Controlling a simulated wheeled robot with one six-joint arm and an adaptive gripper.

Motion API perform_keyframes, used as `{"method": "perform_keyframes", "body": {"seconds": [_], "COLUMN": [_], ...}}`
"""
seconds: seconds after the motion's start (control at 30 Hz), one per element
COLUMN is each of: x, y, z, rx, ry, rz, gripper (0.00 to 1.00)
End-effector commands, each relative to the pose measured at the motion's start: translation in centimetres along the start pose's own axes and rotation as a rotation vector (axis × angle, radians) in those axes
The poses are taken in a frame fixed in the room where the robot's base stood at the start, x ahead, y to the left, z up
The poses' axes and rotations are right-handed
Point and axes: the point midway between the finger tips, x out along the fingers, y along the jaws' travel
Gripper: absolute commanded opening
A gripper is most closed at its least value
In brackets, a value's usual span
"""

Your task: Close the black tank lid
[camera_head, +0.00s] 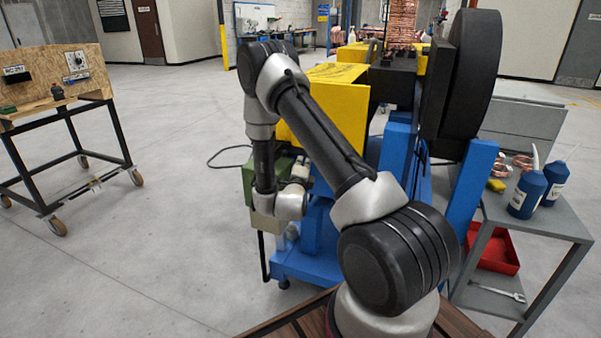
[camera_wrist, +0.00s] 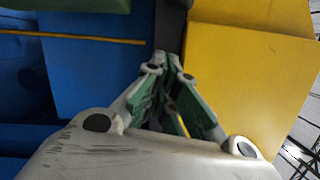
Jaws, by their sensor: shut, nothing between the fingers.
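No part is clearly marked as the black tank lid. A large black rounded piece (camera_head: 475,75) stands upright on the right of the blue and yellow machine; I cannot tell whether it is the lid. A black box-like part (camera_head: 397,82) sits beside it. My gripper (camera_wrist: 168,66) shows in the wrist view with its green-padded fingers together and nothing between them. Its tips are before a dark strip (camera_wrist: 171,25) between a blue panel and a yellow panel (camera_wrist: 250,80); contact cannot be told. In the head view my fingers are not clear, low by the machine's left side.
The machine's yellow cover (camera_head: 338,73) and blue frame (camera_head: 397,145) stand close around my arm. A grey cart (camera_head: 540,215) with blue bottles (camera_head: 527,194) and a red tray (camera_head: 495,252) is on the right. A wooden-topped bench (camera_head: 50,75) is left, with open floor between.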

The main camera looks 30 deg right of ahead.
Motion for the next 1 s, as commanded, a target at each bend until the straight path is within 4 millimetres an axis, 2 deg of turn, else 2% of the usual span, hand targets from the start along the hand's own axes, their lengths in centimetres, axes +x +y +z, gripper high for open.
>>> {"method": "perform_keyframes", "body": {"seconds": [0.1,0.3,1.0], "x": [0.4,0.8,0.9], "y": [0.0,0.0,-0.3], "z": [2.1,3.7,4.2], "rx": [0.002,0.001,-0.049], "ry": [-0.004,-0.002,-0.001], "rz": [-0.001,0.000,0.012], "gripper": [0.00,0.00,0.00]}}
